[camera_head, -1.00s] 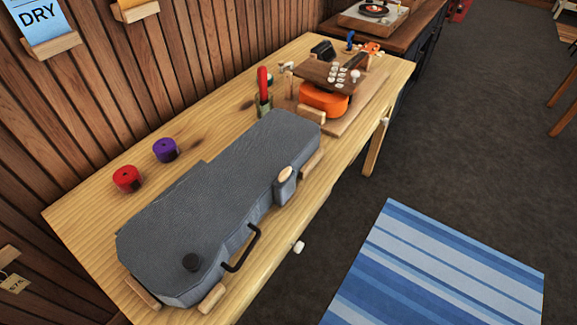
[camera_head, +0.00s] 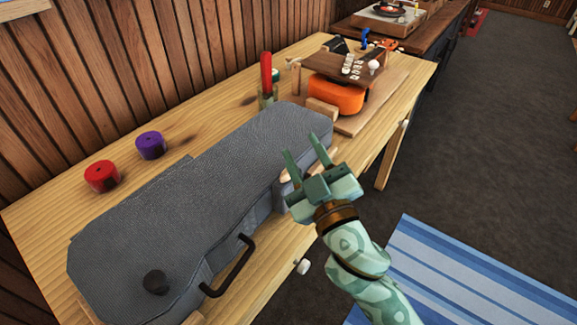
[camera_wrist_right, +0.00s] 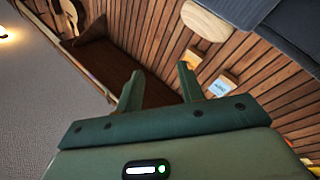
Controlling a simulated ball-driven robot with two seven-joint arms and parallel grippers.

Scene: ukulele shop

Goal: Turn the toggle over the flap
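The grey ukulele case (camera_head: 190,210) lies closed on the wooden bench. On its front side, at the narrowing, is a small grey flap (camera_head: 281,198) with a pale wooden toggle (camera_head: 285,176), partly hidden behind my right gripper. My right gripper (camera_head: 301,146) is open and empty, its two green fingers apart, in front of the flap and over the case's edge. In the right wrist view, the open fingers (camera_wrist_right: 159,72) have nothing between them, and a pale wooden oval, seemingly the toggle (camera_wrist_right: 205,22), shows beyond them at the top. My left gripper is out of view.
A black handle (camera_head: 232,270) sticks out from the case front, left of my right arm. A red roll (camera_head: 102,176) and a purple roll (camera_head: 150,145) sit behind the case. An orange ukulele body (camera_head: 336,95) stands at the bench's far end.

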